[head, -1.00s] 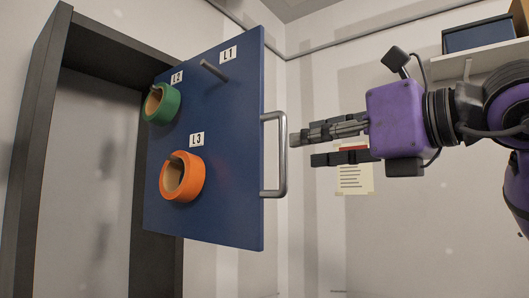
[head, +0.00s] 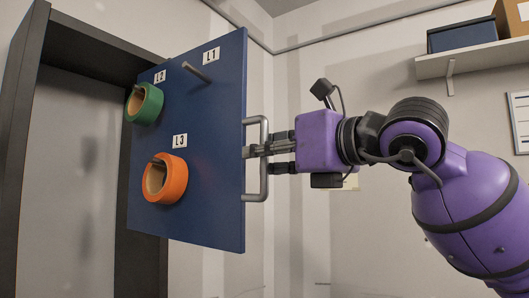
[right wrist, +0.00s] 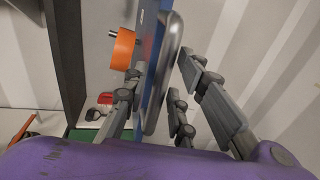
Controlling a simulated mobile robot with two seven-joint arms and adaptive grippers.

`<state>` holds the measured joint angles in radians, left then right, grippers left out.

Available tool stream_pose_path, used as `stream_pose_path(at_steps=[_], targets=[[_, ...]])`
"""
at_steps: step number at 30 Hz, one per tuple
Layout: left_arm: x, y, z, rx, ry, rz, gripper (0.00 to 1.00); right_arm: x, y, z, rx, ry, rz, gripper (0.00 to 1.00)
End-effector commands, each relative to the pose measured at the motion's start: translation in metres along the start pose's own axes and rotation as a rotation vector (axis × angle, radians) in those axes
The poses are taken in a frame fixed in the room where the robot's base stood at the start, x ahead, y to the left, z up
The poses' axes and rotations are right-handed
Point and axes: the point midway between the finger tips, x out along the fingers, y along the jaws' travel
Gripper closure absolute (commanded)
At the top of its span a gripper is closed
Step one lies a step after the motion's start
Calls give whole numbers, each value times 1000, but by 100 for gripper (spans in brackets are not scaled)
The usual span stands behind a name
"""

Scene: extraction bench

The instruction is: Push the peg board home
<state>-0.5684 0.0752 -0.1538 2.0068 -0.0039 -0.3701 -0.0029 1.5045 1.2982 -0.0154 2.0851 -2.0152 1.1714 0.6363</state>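The blue peg board (head: 215,150) stands swung out from a dark frame (head: 32,130). Its peg L1 (head: 196,72) is bare, a green ring (head: 145,104) hangs at L2 and an orange ring (head: 166,179) at L3. A grey bar handle (head: 264,187) is on the board's right edge. My right gripper (head: 256,158) is at the handle, its fingers level with the bar. In the right wrist view the handle (right wrist: 165,75) lies between the spread fingers (right wrist: 160,100), with a visible gap on the right side. My left gripper is out of view.
A shelf (head: 470,58) with a dark blue box (head: 461,36) and a brown box (head: 510,17) is on the wall at upper right. The frame's opening behind the board looks empty. A paper on the wall is partly hidden behind my right gripper.

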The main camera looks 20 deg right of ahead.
Motion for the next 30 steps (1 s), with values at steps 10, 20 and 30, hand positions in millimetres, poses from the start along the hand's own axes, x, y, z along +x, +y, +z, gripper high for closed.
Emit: stream_pose_path(at_steps=[10,20,30], targets=[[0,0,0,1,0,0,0,0,0,0,0,0,0,100],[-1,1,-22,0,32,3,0,27,6,4,4,-3,5,100],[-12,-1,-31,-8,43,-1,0,114,23,4,4,-4,2,100]])
